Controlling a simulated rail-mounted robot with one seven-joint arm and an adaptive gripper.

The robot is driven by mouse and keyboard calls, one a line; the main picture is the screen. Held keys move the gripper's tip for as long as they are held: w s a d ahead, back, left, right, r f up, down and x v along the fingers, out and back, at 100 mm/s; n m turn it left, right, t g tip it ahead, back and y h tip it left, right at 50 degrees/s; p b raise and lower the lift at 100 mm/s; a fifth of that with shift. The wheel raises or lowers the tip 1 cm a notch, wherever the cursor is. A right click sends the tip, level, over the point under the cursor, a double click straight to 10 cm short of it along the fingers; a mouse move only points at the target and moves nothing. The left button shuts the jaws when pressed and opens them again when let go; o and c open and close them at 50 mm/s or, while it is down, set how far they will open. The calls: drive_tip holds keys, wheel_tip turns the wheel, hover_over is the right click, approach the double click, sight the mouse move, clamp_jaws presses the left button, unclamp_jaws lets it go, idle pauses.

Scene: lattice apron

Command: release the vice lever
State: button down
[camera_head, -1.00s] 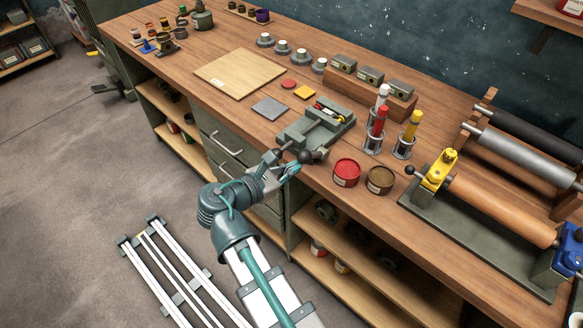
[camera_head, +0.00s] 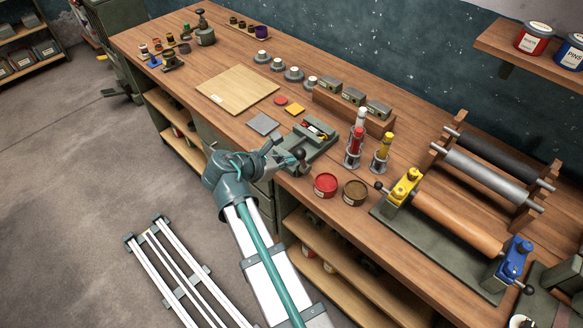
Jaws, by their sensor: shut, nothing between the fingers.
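The grey-green vice (camera_head: 322,136) sits at the front edge of the wooden bench, with small red and yellow items in its bed. A dark ball knob (camera_head: 300,154) of the vice lever shows at its front end. My gripper (camera_head: 293,161) is at the bench's front edge, just left of and below this knob. Its fingers are small here and look closed, with nothing seen in them. My wrist and gripper hide part of the lever and the vice's front. I cannot tell whether the fingers touch the lever.
A red tin (camera_head: 325,186) and a brown tin (camera_head: 355,193) stand right of the vice. Upright tubes (camera_head: 356,142) stand behind them. A roller press (camera_head: 455,222) fills the bench's right. A grey plate (camera_head: 263,124) and a wooden board (camera_head: 238,90) lie to the left.

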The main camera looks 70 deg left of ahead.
sight(296, 151)
drive_tip(key=shift+w+a+r+p, duration=0.35)
drive_tip(key=shift+w+r+p, duration=0.1)
drive_tip(key=shift+w, duration=0.15)
drive_tip(key=shift+w+a+r+p, duration=0.3)
drive_tip(key=shift+w+r, duration=0.1)
drive_tip(key=shift+w, duration=0.15)
drive_tip(key=shift+w+a+r+p, duration=0.2)
drive_tip(key=shift+w+a, duration=0.1)
drive_tip(key=shift+w, duration=0.3)
drive_tip(key=shift+w+a+r+p, duration=0.1)
drive_tip(key=shift+w+a+p, duration=0.15)
drive_tip(key=shift+w, duration=0.35)
drive_tip(key=shift+w+a+r+p, duration=0.15)
drive_tip(key=shift+w+a, duration=0.2)
drive_tip(key=shift+w, duration=0.25)
drive_tip(key=shift+w+a, duration=0.1)
drive_tip(key=shift+r, duration=0.1)
drive_tip(key=s+r+b, duration=0.2)
drive_tip(key=s+r, duration=0.2)
drive_tip(key=r, duration=0.6)
drive_tip(key=shift+s+d+r, duration=0.25)
drive_tip(key=shift+s+d, duration=0.1)
drive_tip(key=shift+d, duration=0.1)
